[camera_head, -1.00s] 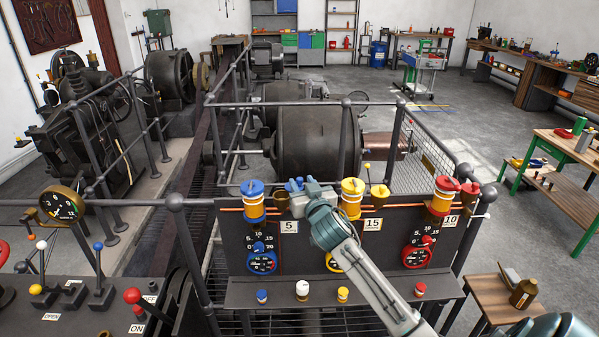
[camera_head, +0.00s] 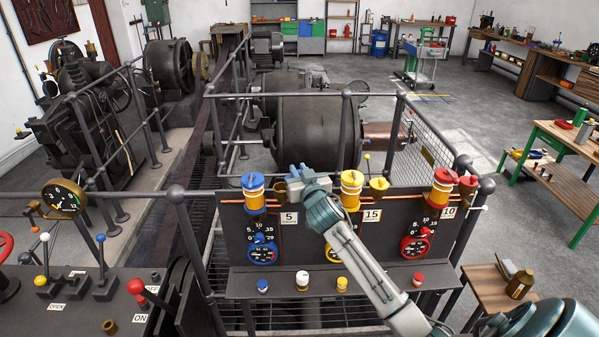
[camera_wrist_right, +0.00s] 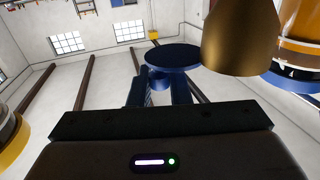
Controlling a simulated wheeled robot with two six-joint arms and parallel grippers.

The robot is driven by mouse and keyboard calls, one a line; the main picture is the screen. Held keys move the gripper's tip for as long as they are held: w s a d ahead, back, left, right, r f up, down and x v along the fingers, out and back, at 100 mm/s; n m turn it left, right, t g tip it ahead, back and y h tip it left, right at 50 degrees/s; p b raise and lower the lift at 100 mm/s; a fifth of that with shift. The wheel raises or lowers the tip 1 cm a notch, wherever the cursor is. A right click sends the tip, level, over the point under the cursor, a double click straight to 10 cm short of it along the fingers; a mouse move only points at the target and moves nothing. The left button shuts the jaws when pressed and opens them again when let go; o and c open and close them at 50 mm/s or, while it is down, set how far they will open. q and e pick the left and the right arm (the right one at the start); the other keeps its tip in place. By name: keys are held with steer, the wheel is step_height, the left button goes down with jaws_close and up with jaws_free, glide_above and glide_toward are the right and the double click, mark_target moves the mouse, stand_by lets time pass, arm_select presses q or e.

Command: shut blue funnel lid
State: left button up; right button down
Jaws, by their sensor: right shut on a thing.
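The blue lid (camera_wrist_right: 172,57) is a flat disc in the right wrist view. My right gripper (camera_wrist_right: 158,90) is shut on its small knob. The brass funnel (camera_wrist_right: 240,38) shows next to the disc, which partly overlaps its edge in that view; I cannot tell whether they touch. In the head view my right gripper (camera_head: 300,171) is above the panel's left part, just right of the blue-capped post (camera_head: 254,194). It largely hides the funnel (camera_head: 280,190) there. My left gripper is not in view.
A yellow-topped post (camera_head: 352,190) and a red-topped post (camera_head: 443,190) stand along the dark panel (camera_head: 330,280). A yellow-topped funnel (camera_head: 379,187) and a red one (camera_head: 467,185) stand beside them. A grey railing (camera_head: 345,125) and generator are behind. Levers stand at left.

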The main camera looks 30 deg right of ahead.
steer(key=shift+s+a+f+m+h+b, duration=0.1)
steer(key=shift+f+m+h+b, duration=0.15)
steer(key=shift+b, duration=0.35)
steer(key=shift+s+a+r+m+g+h+b, duration=0.1)
steer(key=shift+s+a+m+g+h+b, duration=0.3)
steer(key=shift+m+g+h+b, duration=1.65)
steer(key=shift+s+a+r+m+g+h+b, duration=0.2)
steer(key=shift+a+m+g+h+b, duration=0.8)
steer(key=shift+b, duration=1.95)
steer(key=shift+s+a+f+m+g+h+b, duration=0.1)
steer(key=shift+s+m+g+h+b, duration=0.25)
steer(key=shift+m+g+h+b, duration=1.35)
steer(key=shift+n+t+h+b, duration=0.3)
steer(key=shift+n+t+b, duration=0.3)
steer(key=shift+b, duration=0.2)
steer(key=c, duration=1.4)
jaws_free()
